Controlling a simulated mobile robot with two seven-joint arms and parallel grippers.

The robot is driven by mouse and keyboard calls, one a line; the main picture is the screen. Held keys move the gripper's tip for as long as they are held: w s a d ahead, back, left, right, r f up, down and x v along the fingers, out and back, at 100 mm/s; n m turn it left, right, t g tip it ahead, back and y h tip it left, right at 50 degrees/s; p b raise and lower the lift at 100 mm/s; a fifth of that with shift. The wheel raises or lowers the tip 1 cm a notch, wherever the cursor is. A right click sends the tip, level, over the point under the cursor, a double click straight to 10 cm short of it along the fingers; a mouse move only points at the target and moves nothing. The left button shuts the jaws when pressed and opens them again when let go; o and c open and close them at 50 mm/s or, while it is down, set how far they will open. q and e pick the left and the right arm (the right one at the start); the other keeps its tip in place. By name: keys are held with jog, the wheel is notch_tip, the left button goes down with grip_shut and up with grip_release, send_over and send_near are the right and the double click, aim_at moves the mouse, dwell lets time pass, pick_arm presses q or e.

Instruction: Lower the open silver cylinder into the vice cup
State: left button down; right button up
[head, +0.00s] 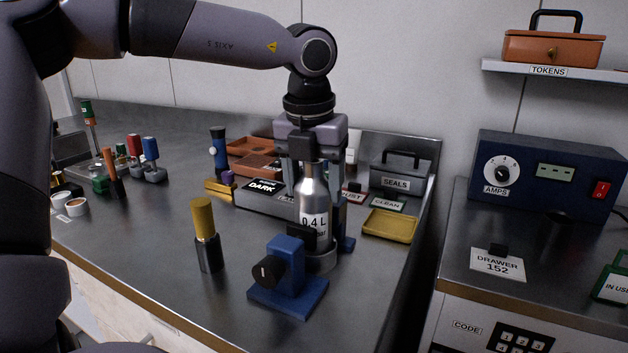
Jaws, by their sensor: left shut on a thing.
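The silver cylinder (313,200), labelled 0.4 L, stands upright between the fingers of my left gripper (314,178). The gripper comes down from above and is shut on it; its body hides the cylinder's top. The blue vice (288,277), with a black knob, sits near the front edge of the steel bench. Its grey cup (322,262) is directly below the cylinder. The cylinder's lower end is at the cup's rim, partly behind the vice's black jaw; I cannot tell how deep it sits. My right gripper is not in view.
A black tube with a gold cap (206,235) stands left of the vice. A yellow tray (390,225) lies to the right, and a box labelled DARK (265,192) stands behind. Several tools stand at the left. The bench's front left is clear.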

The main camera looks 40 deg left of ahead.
pick_arm(q)
jog(key=shift+f, duration=0.3)
jog(key=shift+c, duration=0.7)
grip_release()
jog(key=r, duration=0.4)
jog(key=s+r, duration=0.1)
jog(key=r, duration=0.2)
jog(key=shift+d, duration=0.25)
